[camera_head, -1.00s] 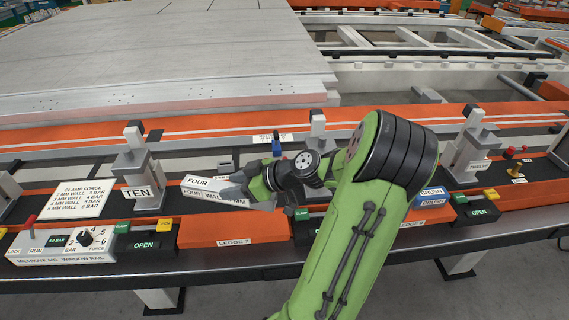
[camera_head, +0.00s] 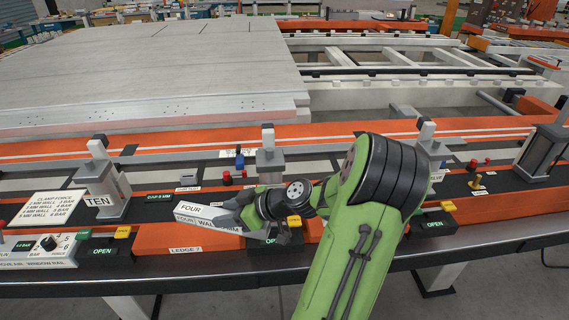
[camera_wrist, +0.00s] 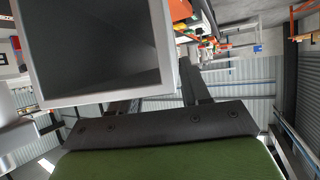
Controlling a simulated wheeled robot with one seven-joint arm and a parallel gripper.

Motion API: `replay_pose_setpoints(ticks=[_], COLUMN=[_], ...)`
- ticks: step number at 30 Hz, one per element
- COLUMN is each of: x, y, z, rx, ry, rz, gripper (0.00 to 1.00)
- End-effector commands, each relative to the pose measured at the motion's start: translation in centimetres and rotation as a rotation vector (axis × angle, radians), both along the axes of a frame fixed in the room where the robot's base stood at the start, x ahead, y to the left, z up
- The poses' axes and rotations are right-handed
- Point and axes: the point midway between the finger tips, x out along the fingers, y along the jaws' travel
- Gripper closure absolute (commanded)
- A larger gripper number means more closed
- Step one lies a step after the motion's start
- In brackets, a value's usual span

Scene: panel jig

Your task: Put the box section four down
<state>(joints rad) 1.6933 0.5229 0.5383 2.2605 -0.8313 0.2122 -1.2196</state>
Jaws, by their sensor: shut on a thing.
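The box section four (camera_head: 196,211) is a pale grey bar with "FOUR" on top and "FOUR WALL" and "MM" on its front face; part of that lettering is hard to read. My gripper (camera_head: 243,211) is shut on its right end and holds it roughly level, above or at the orange ledge 7 (camera_head: 196,249). I cannot tell whether it touches the ledge. In the wrist view the hollow square end of the box section (camera_wrist: 105,45) fills the upper left, open and dark inside. The fingertips are partly hidden.
A clamp post marked TEN (camera_head: 105,190) stands to the left, another clamp post (camera_head: 269,160) behind my gripper. A clamp force card (camera_head: 55,207) and a pressure dial (camera_head: 48,243) lie far left.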

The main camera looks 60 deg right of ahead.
Motion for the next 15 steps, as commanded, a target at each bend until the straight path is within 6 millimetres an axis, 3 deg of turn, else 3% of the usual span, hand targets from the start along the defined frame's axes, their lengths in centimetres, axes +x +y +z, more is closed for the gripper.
replay_pose_setpoints(ticks=[8, 15], x=[2.6, 5.9], y=[4.7, 10.8], z=[-2.1, -4.9], rx=[0.004, 0.005], ry=[0.0, 0.001], rz=[0.015, 0.029], gripper=[0.95, 0.95])
